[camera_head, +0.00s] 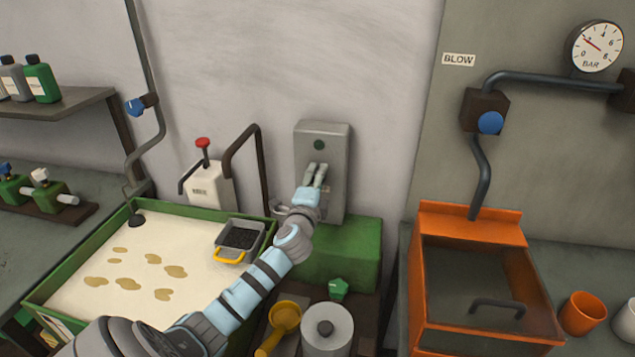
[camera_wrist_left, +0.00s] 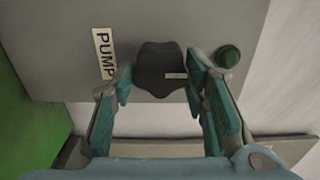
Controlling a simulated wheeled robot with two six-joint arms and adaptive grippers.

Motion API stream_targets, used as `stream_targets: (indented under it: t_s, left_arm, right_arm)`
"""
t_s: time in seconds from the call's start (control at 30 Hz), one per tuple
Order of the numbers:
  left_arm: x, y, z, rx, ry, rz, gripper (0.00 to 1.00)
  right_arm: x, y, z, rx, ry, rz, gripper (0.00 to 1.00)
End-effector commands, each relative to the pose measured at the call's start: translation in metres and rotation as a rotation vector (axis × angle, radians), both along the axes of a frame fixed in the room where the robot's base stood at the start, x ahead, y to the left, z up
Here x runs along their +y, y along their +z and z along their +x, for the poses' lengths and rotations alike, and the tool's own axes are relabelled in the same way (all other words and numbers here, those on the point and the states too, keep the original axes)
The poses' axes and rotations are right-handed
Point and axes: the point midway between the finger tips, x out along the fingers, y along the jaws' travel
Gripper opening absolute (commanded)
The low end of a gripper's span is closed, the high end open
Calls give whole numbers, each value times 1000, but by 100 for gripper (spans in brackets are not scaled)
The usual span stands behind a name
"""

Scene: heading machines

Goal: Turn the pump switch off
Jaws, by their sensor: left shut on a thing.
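The pump switch is a dark knob (camera_wrist_left: 157,66) with a pale mark on its right side in the left wrist view, toward the green lamp. It sits on a grey switch box (camera_head: 334,134) on the wall, beside a PUMP label (camera_wrist_left: 104,54). A dark green round lamp (camera_wrist_left: 229,56) is on the same face, and shows above my fingers in the head view (camera_head: 319,145). My left gripper (camera_head: 317,174) reaches the box front. Its two fingers are shut on the knob, one on each side, and hide it in the head view. My right gripper is not in view.
A green block (camera_head: 345,258) stands below the box. A green-rimmed tray (camera_head: 62,267) of pale fluid lies left, with a white pump can (camera_head: 208,188) behind it. An orange bin (camera_head: 470,220) stands right. A yellow scoop (camera_head: 284,318) and a grey cylinder (camera_head: 328,330) lie below my arm.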

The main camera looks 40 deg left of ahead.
Motion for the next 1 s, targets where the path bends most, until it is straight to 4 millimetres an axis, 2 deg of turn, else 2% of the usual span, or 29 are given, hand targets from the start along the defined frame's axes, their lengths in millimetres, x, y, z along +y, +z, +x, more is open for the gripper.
stream_targets:
  t_s: [0.37,0.4,0.53,0.87,1.0]
  left_arm:
    - [0,0,0,-3,1,-7,13]
    - [0,0,0,-3,1,-7,42]
    - [0,0,0,-3,1,-6,62]
    - [-1,0,-3,-3,0,-5,62]
    - [-13,0,-23,-2,-2,-5,62]
  right_arm:
    - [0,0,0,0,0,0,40]
    - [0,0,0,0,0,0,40]
    - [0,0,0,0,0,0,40]
    - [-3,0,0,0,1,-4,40]
    - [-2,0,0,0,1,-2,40]
